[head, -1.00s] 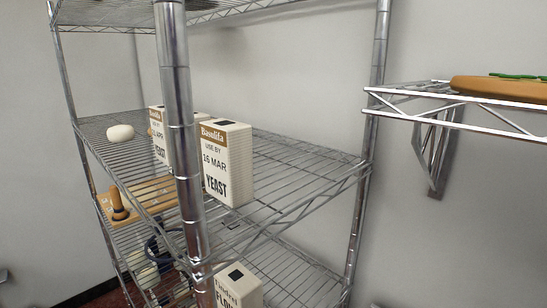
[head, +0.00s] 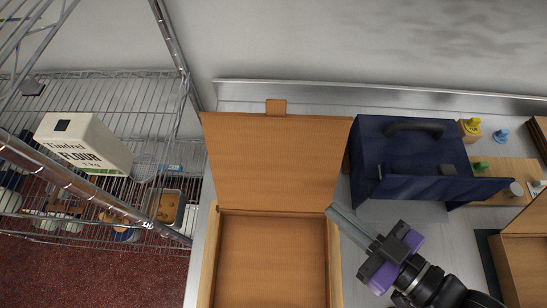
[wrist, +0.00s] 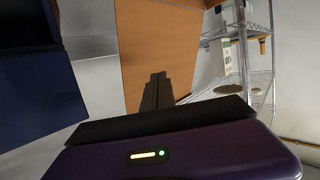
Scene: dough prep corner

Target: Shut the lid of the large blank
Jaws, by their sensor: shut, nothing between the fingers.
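The large blank, a brown cardboard box (head: 207,262), stands open on the counter in the middle of the head view. Its lid (head: 277,160) is raised at the far side, with a small tab at its top edge. The box interior looks empty. My gripper (head: 332,211) is shut and empty, its fingers pointing up-left at the box's back right corner, near the lid's lower right edge. I cannot tell whether they touch. In the wrist view the shut fingers (wrist: 155,92) show dark in front of the brown lid panel (wrist: 150,40).
A dark blue case with a handle (head: 400,165) stands right of the lid. A wooden board (head: 500,172) with small coloured pieces lies beyond it. Another brown box (head: 525,262) is at the lower right. A wire rack with a flour package (head: 85,145) stands left.

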